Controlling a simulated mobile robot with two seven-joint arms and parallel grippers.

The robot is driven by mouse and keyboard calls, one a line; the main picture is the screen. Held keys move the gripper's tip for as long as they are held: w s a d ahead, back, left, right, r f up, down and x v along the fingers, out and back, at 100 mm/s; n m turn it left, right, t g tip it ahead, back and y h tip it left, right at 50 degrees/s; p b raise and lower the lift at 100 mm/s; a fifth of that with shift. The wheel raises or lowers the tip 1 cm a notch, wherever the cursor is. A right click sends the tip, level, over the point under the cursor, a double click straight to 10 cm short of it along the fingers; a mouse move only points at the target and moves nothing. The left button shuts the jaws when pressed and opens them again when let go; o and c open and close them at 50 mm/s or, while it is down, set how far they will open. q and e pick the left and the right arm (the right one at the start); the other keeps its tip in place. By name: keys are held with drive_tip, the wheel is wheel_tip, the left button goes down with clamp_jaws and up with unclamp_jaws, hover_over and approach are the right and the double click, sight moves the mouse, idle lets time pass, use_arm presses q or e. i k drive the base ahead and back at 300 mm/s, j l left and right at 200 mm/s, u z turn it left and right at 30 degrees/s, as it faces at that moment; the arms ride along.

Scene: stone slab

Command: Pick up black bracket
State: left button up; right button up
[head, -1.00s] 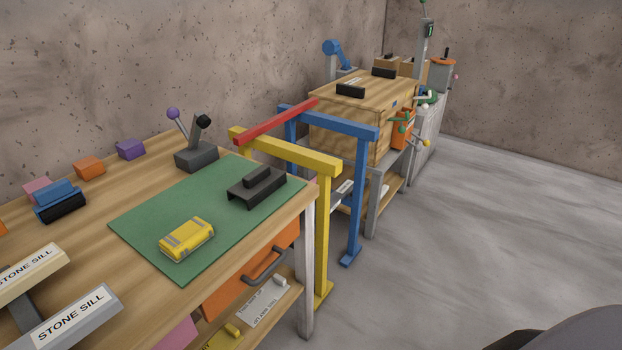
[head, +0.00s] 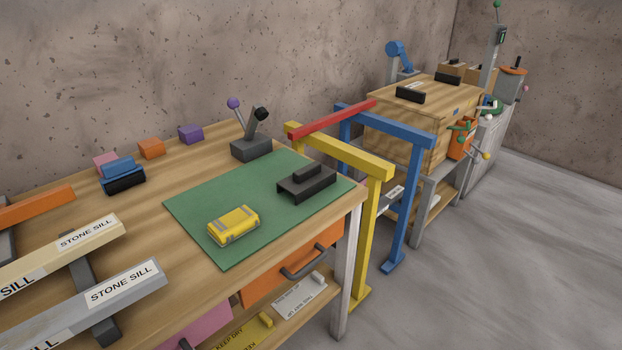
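A black bracket (head: 306,183) with a raised block on top lies on the green mat (head: 224,252), near the mat's right corner, in the head view. A yellow and grey block (head: 233,226) lies on the same mat, to the left of the bracket and apart from it. Neither of my grippers shows in the head view. Nothing touches the bracket except the mat under it.
A box with two levers (head: 250,148) stands behind the mat. Bars labelled STONE SILL (head: 112,292) lie at the left. Yellow (head: 344,154) and blue (head: 387,125) frames stand beyond the table's right end. Open floor (head: 520,260) lies to the right.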

sight(311, 179)
drive_tip(key=i+l, duration=0.25)
drive_tip(key=i+l+u, duration=0.15)
drive_tip(key=l, duration=0.3)
drive_tip(key=i+l, duration=0.3)
drive_tip(key=i+l+u, duration=0.1)
drive_tip(key=l, duration=0.4)
drive_tip(key=i+l+u, duration=0.1)
drive_tip(key=i+l, duration=0.2)
drive_tip(key=l, duration=0.1)
